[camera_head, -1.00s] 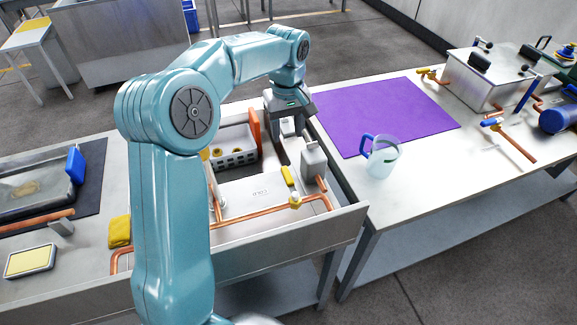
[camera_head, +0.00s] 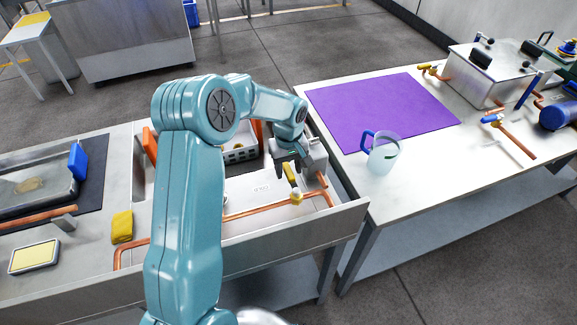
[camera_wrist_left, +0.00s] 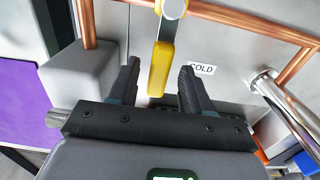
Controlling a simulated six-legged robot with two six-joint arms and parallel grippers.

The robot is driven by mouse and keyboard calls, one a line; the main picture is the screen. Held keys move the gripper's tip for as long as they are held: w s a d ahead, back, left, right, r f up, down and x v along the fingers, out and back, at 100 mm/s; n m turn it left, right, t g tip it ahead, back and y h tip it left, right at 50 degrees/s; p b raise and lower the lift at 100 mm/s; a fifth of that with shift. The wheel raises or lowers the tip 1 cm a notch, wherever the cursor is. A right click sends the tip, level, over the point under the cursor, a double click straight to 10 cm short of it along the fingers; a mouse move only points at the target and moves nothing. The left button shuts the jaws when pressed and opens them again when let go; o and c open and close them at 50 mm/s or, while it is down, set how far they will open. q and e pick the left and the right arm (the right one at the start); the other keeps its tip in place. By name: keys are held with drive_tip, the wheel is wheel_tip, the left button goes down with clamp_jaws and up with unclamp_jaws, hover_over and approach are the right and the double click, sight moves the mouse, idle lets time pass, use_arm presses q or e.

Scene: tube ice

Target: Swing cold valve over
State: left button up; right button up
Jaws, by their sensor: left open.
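The cold valve has a yellow lever (camera_head: 289,174) on a copper pipe at the right end of the sink unit. In the left wrist view the yellow lever (camera_wrist_left: 160,68) hangs from a round pale hub. A "COLD" label (camera_wrist_left: 202,68) is on the panel beside it. My left gripper (camera_head: 289,172) is open, and its fingers (camera_wrist_left: 157,84) stand on either side of the lever's yellow end, with gaps visible. I cannot tell if the fingers reach its depth. My right gripper is not in view.
A grey block (camera_wrist_left: 80,68) stands close to the left finger in the left wrist view. Copper pipe (camera_head: 250,210) runs along the unit's front. A clear jug (camera_head: 383,158) and a purple mat (camera_head: 380,112) are on the right table.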

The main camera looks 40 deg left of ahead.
use_arm(q)
drive_tip(key=shift+w+a+f, duration=0.1)
drive_tip(key=c, duration=0.4)
clamp_jaws()
